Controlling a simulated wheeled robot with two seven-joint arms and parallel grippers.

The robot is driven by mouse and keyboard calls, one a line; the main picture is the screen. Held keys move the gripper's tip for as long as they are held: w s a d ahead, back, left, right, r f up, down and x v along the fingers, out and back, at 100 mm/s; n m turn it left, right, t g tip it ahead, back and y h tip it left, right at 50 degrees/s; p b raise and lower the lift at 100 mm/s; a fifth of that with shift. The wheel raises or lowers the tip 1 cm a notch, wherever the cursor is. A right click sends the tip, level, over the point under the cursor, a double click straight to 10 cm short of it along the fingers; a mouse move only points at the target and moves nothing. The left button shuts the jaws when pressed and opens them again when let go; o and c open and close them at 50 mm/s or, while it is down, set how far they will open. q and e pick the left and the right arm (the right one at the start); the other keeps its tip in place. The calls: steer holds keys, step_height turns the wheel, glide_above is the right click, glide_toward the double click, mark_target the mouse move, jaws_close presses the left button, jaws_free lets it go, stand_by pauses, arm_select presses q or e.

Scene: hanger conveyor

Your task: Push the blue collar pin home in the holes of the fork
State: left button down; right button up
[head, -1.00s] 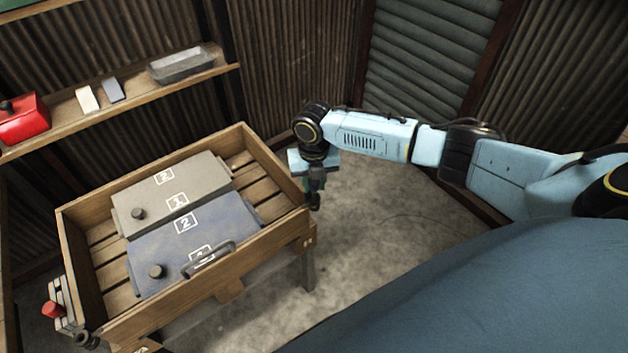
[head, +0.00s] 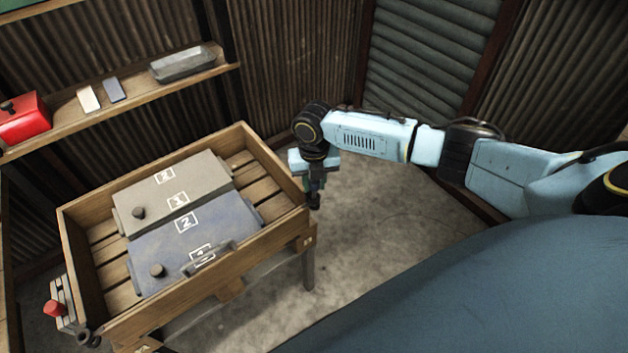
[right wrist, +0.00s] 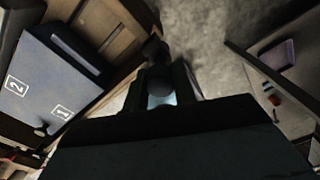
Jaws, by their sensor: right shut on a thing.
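My right gripper (head: 314,200) hangs just outside the right corner of the wooden cart, pointing down. In the right wrist view its two dark fingers (right wrist: 160,84) are shut on a dark, rounded piece with a pale blue patch below it, which I take to be the blue collar pin (right wrist: 159,101). A dark upright part (right wrist: 155,50) shows just beyond the fingers; it may belong to the fork, but I cannot make out the fork or its holes. How deep the pin sits is hidden. My left gripper is out of view.
The slatted wooden cart (head: 275,226) carries a grey numbered case (head: 150,193) and a blue one (head: 165,249). A red-ended part (head: 54,308) is at its left corner. A shelf (head: 140,98) with a red box (head: 22,118) runs along the wall. Floor right of the cart is clear.

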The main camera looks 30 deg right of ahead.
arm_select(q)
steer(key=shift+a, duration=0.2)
arm_select(e)
steer(key=shift+f, duration=0.1)
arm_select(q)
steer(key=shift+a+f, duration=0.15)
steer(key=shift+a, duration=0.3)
arm_select(e)
steer(key=shift+f, duration=0.3)
arm_select(q)
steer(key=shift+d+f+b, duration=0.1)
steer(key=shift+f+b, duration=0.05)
steer(key=shift+b, duration=0.15)
arm_select(e)
steer(key=shift+f, duration=0.2)
arm_select(q)
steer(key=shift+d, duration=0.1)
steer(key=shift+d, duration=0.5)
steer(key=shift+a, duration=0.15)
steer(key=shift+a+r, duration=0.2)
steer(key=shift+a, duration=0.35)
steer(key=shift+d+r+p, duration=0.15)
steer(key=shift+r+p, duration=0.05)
steer(key=shift+p, duration=0.15)
